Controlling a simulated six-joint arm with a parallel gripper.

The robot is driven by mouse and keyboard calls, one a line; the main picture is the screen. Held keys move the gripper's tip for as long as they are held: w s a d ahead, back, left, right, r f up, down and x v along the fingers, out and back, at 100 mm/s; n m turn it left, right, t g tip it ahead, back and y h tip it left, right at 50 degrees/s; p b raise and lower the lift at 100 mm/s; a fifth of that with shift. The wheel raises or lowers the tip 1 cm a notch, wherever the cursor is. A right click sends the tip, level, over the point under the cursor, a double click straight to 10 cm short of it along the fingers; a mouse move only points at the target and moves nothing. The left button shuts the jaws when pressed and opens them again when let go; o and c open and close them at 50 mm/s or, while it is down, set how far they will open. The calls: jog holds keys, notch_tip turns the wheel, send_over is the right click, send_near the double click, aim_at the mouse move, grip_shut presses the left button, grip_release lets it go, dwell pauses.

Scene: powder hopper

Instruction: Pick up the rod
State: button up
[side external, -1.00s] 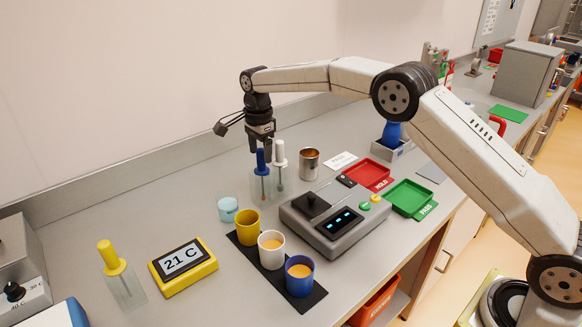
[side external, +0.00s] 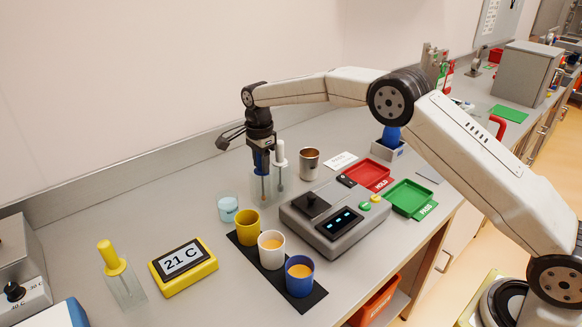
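A rod with a blue handle (side external: 262,166) stands upright in a clear holder (side external: 262,188) beyond the cups. A similar rod with a white handle (side external: 280,153) stands just to its right. My gripper (side external: 262,168) points down over the blue handle, with its dark fingers around the handle's upper part. The fingers cover some of the handle, and I cannot tell whether they are closed on it.
A metal cup (side external: 309,164) stands right of the rods and a clear beaker (side external: 228,209) in front. Yellow (side external: 246,222), white (side external: 271,245) and blue (side external: 300,278) cups sit on a black mat. A grey device (side external: 335,216) and red (side external: 366,174) and green (side external: 409,196) trays lie right.

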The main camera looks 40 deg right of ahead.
grip_shut()
jog(key=shift+r, duration=0.15)
notch_tip(320, 180, up, 18)
dwell(0.7)
dwell(0.6)
